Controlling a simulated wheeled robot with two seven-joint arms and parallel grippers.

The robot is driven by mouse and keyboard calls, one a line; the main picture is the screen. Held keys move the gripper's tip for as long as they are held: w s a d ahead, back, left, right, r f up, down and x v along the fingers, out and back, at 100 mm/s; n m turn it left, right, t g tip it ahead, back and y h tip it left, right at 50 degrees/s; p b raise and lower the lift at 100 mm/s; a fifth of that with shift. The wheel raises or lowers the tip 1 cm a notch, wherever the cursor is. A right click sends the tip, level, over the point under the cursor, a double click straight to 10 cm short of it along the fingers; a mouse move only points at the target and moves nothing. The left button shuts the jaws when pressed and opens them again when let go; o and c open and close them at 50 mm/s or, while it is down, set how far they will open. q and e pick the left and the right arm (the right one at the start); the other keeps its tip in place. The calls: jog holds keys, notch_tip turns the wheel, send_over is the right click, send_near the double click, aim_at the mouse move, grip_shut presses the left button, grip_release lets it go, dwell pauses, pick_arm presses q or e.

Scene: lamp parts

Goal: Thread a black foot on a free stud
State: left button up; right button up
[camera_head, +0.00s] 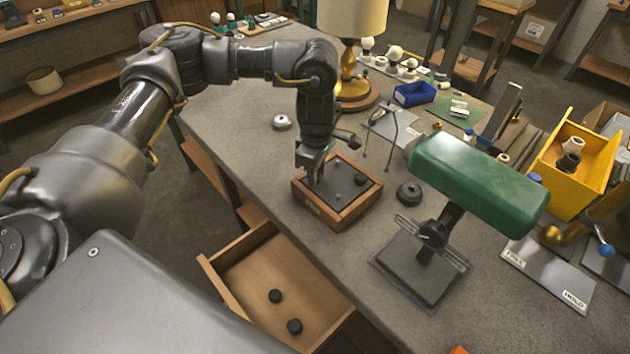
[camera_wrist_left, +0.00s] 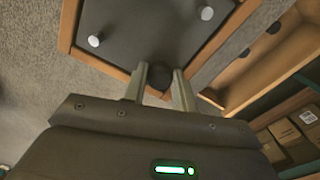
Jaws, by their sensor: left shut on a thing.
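A lamp base (camera_head: 325,214) with a wooden rim and dark face lies on the bench, pale studs showing on it. The base fills the top of the left wrist view (camera_wrist_left: 150,35), where two bare studs, a left stud (camera_wrist_left: 93,40) and a right stud (camera_wrist_left: 206,13), show. My left gripper (camera_head: 314,184) points down at the base's near-left corner. Its fingers (camera_wrist_left: 160,85) are shut on a black foot (camera_wrist_left: 160,74) at that corner. Whether the foot touches a stud is hidden. Two black feet, one (camera_head: 275,296) and another (camera_head: 294,326), lie in the drawer. My right gripper is not visible.
The open drawer (camera_head: 233,250) juts out below the bench edge. A black ring-like part (camera_head: 409,193) and a green-shaded lamp (camera_head: 480,180) stand right of the base. A white round part (camera_head: 282,122) lies behind it. Bench left of the base is clear.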

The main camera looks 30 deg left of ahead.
pick_arm(q)
jog(key=o, duration=0.7)
jog(key=shift+s+f+m, duration=0.25)
jog(key=shift+f+m, duration=0.05)
jog(key=shift+f, duration=0.05)
jog(key=o, duration=0.4)
jog(key=shift+w+r, duration=0.1)
jog(key=shift+o, duration=0.2)
jog(key=shift+w, duration=0.1)
jog(key=shift+r, duration=0.1)
notch_tip(320, 180, up, 11)
jog(key=shift+a+f, duration=0.1)
jog(key=shift+f, duration=0.1)
